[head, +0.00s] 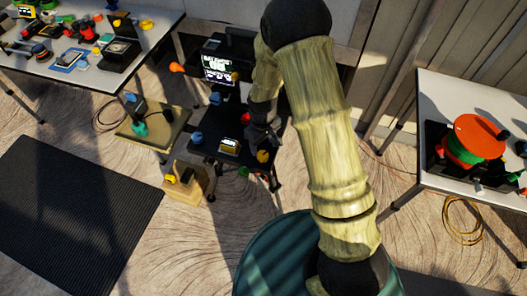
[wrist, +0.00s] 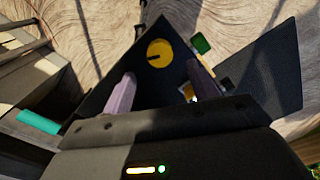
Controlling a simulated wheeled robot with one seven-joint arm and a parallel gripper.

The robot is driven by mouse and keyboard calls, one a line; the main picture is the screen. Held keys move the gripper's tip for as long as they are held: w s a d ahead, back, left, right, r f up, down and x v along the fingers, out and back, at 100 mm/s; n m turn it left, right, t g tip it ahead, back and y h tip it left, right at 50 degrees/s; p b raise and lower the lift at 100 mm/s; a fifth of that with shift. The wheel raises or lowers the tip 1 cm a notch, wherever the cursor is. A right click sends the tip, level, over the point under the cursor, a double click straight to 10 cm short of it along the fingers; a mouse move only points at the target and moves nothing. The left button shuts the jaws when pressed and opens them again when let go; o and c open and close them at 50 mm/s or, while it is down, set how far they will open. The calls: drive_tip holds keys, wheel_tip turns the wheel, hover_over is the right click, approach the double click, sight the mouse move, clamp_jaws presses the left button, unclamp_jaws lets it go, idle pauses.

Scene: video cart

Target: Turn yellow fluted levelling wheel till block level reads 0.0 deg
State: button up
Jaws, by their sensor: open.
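The yellow levelling wheel (wrist: 159,53) shows in the wrist view as a round knob with a dark mark, on a dark cart top. In the head view the yellow wheel (head: 263,156) is at the right front of the black cart. My gripper (wrist: 158,85) is open, its two pale fingers apart, with the wheel beyond and between them, not gripped. In the head view my gripper (head: 262,135) is just above the wheel. A small lit display, perhaps the block level (head: 229,145), sits on the cart; its reading is too small to tell.
A wooden box (head: 187,183) stands in front. A table with a red reel (head: 478,137) is at right.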

sight(263, 155)
wheel_tip(263, 155, down, 7)
drive_tip(key=shift+r+p, duration=0.2)
drive_tip(key=shift+p, duration=0.3)
drive_tip(key=c, duration=1)
